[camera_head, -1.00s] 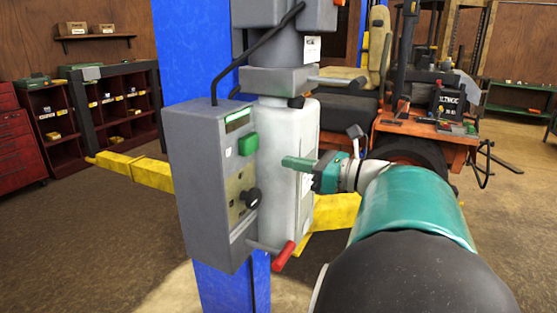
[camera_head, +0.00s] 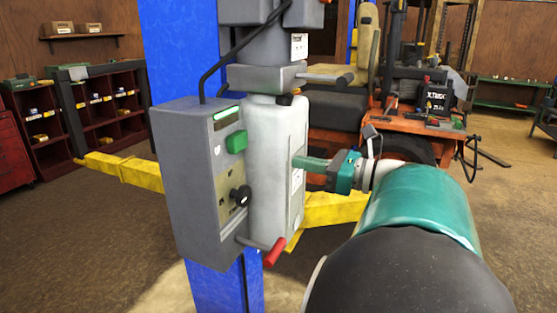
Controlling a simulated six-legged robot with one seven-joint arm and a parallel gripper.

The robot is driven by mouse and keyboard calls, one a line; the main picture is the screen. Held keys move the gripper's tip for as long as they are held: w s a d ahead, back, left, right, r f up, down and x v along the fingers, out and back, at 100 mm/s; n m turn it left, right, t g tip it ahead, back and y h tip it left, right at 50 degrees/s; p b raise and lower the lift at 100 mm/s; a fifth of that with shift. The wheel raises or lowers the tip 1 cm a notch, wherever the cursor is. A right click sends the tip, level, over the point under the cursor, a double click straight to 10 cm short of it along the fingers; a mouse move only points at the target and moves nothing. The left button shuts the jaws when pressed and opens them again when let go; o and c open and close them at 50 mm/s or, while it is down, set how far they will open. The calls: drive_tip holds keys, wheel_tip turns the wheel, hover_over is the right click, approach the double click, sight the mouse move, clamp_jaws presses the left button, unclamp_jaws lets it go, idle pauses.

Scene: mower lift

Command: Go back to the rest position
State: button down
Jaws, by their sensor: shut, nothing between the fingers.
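My gripper (camera_head: 312,166) is the teal tool at the end of my teal and black arm, right of centre. It is shut and empty, and points left at the side of the white cylinder (camera_head: 272,180) of the lift. From this view I cannot tell whether its tip touches the cylinder. The grey control box (camera_head: 192,185) stands left of it, with a green button (camera_head: 236,142), a black knob (camera_head: 240,195) and a lit green display (camera_head: 226,117). A lever with a red handle (camera_head: 275,252) sticks out at the lower right of the box.
The blue lift post (camera_head: 180,60) rises behind the box. Yellow lift arms extend left (camera_head: 125,170) and right (camera_head: 335,208) of it. An orange mower (camera_head: 405,140) with a tan seat stands behind my arm. Dark red shelves (camera_head: 105,120) line the back left. Brown floor at left is open.

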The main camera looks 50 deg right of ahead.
drive_tip(key=w+a+f+n+g, duration=0.1)
drive_tip(key=a+f+n+g, duration=0.25)
drive_tip(key=a, duration=0.35)
drive_tip(key=w+a+f+n+g+y, duration=0.1)
drive_tip(key=a+f+n+g, duration=0.2)
drive_tip(key=a+n, duration=0.35)
drive_tip(key=w+a+f+n+g, duration=0.1)
drive_tip(key=a+f+n+g, duration=0.25)
drive_tip(key=a, duration=0.45)
drive_tip(key=s+a+f+n+h, duration=0.3)
drive_tip(key=a+n, duration=0.1)
drive_tip(key=n, duration=0.5)
drive_tip(key=s+a+f+n+g+h, duration=0.1)
drive_tip(key=s+a+f+n+h, duration=0.2)
drive_tip(key=n, duration=0.6)
drive_tip(key=a+f+h, duration=0.1)
drive_tip(key=a, duration=0.1)
drive_tip(key=shift+a+f, duration=0.25)
drive_tip(key=shift+a, duration=0.05)
